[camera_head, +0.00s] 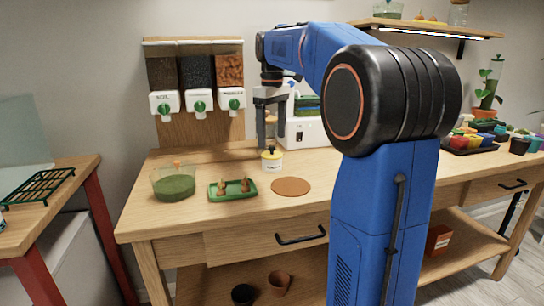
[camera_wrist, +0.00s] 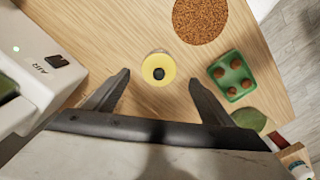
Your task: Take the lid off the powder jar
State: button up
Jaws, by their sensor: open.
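The powder jar (camera_head: 272,165) is a small white jar with a yellow lid (camera_head: 266,154) and a black knob. It stands upright on the wooden bench, lid on. In the wrist view the round yellow lid (camera_wrist: 152,78) shows from above, its black knob at the centre. My gripper (camera_head: 271,143) points down above the jar, open and empty. In the wrist view my gripper (camera_wrist: 159,77) has one finger on each side of the lid in the picture, with clear gaps. I cannot tell the exact height between fingertips and knob.
A green tray (camera_head: 215,196) with small brown pieces, a tub of green material (camera_head: 174,187) and a round brown mat (camera_head: 291,186) are near the jar. A white machine (camera_head: 306,133) stands behind it; dispensers (camera_head: 200,102) hang on the wall board.

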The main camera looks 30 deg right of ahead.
aim_at(272, 147)
jog(key=shift+w+f, duration=0.1)
jog(key=shift+f, duration=2.4)
jog(key=c, duration=1.1)
